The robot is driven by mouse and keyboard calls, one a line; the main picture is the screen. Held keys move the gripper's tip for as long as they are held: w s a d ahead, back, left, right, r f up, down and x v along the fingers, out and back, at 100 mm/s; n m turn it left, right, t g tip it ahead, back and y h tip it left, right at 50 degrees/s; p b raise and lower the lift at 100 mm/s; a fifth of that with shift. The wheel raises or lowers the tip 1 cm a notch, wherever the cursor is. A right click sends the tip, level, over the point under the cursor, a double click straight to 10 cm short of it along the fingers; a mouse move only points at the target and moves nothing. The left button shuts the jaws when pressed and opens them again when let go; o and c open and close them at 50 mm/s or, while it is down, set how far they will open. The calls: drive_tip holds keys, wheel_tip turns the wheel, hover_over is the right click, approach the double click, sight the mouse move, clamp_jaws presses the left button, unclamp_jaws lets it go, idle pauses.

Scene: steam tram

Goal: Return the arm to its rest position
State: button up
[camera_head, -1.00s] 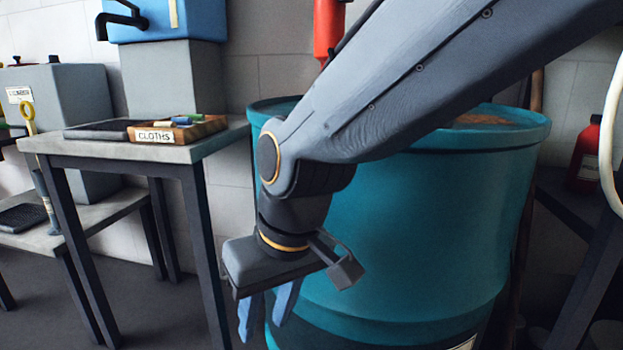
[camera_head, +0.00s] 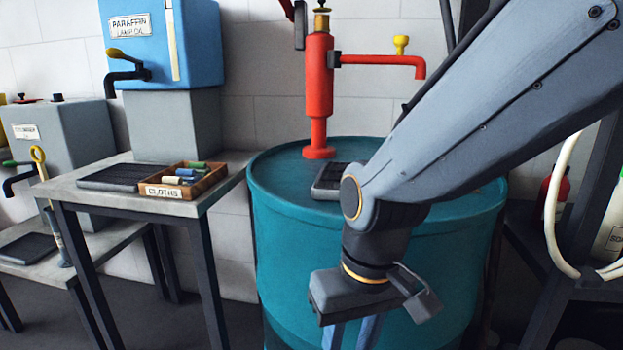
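My gripper (camera_head: 350,335) hangs downward at the end of my grey arm, in front of a teal drum. Its two blue fingers show only in their upper part, with a narrow gap between them; the tips are cut off by the bottom edge of the picture. I see nothing held in the visible part. The arm reaches in from the upper right across the drum.
The teal drum (camera_head: 275,235) carries a red pump (camera_head: 318,90) and a dark drip tray (camera_head: 330,180). At left, a table (camera_head: 130,200) holds a cloths box (camera_head: 185,185) and a black tray (camera_head: 115,178). A blue paraffin tank (camera_head: 195,50) stands behind. A pale hose (camera_head: 553,215) hangs at right.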

drive_tip(key=s+d+r+m+h+p, duration=0.1)
drive_tip(key=s+d+r+m+p, duration=0.1)
drive_tip(key=d+r+p, duration=1.2)
wheel_tip(320, 180, up, 3)
drive_tip(key=m+p, duration=0.1)
drive_tip(key=p, duration=0.6)
drive_tip(key=shift+m+p, duration=0.35)
drive_tip(key=shift+m, duration=0.05)
drive_tip(key=shift+s+r, duration=0.1)
